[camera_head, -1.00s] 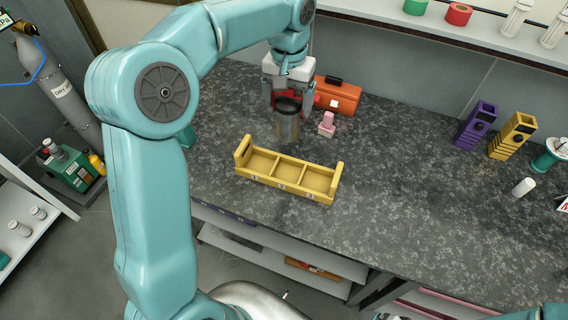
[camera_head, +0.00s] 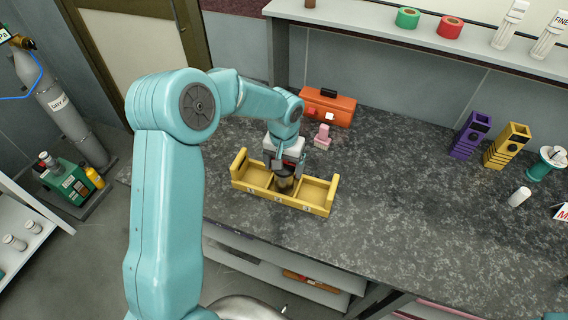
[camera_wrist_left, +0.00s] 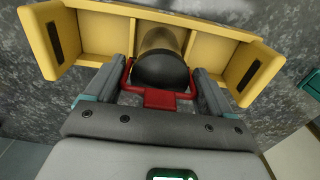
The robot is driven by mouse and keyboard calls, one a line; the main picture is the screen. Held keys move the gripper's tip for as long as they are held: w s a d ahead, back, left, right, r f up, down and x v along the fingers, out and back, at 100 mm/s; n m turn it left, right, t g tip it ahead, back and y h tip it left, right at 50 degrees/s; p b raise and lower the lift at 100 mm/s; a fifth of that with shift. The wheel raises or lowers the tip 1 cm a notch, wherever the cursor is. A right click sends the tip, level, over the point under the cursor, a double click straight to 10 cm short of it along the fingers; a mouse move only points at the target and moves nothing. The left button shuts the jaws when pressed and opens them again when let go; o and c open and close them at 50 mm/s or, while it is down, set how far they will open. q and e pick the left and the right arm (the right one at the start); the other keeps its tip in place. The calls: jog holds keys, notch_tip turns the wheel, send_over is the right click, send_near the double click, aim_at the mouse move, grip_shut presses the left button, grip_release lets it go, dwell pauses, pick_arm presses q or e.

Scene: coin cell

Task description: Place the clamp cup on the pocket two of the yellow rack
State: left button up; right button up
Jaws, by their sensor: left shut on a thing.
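The yellow rack (camera_head: 318,207) lies on the dark speckled bench, with three pockets in a row and a raised end at each side. My left gripper (camera_head: 284,170) is over the rack's middle pocket. It is shut on the clamp cup (camera_head: 284,183), a dark-topped cylinder with a brownish body. In the left wrist view the cup (camera_wrist_left: 160,68) stands between the two fingers, with a red bracket around it, at the middle pocket of the rack (camera_wrist_left: 102,32). Whether its base touches the pocket floor is hidden. My right gripper is not in view.
A pink object (camera_head: 322,136) and an orange toolbox (camera_head: 328,107) stand behind the rack. Purple (camera_head: 469,135) and yellow (camera_head: 506,146) holders, a white cylinder (camera_head: 519,197) and a teal spool (camera_head: 547,163) are at the right.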

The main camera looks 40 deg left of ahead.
pick_arm(q)
jog(key=shift+r, duration=0.1)
jog(key=shift+s, duration=0.1)
jog(key=o, duration=1.4)
jog(key=shift+f, duration=0.2)
jog(key=shift+r, duration=0.4)
notch_tip(320, 180, up, 12)
jog(key=shift+f+b, duration=0.15)
jog(key=shift+b, duration=0.15)
